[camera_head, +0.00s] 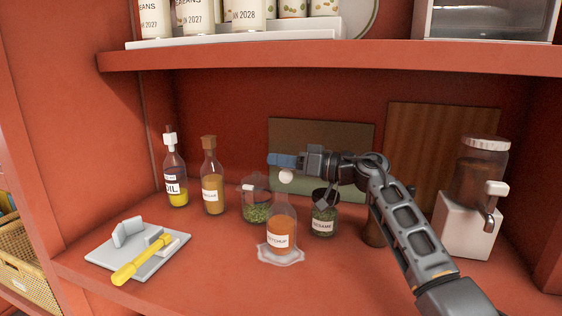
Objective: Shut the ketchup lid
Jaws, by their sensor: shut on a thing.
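The ketchup bottle (281,234) stands upright in the middle of the lower shelf. It is clear glass with orange-red contents and a white label, on a clear wavy-edged dish (290,258). A round white ketchup lid (286,177) shows above its neck. My gripper (274,160) reaches in from the right, its blue fingertips level and right above the lid. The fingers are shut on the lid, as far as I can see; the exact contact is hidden. I cannot tell whether the lid is seated on the neck.
A sesame jar (324,222) and a jar of green herbs (257,212) stand close behind the bottle. Oil (178,192) and another bottle (213,194) are farther left. A white tray (112,268) with a yellow-handled tool is front left. A dispenser (465,228) stands right. The upper shelf overhangs.

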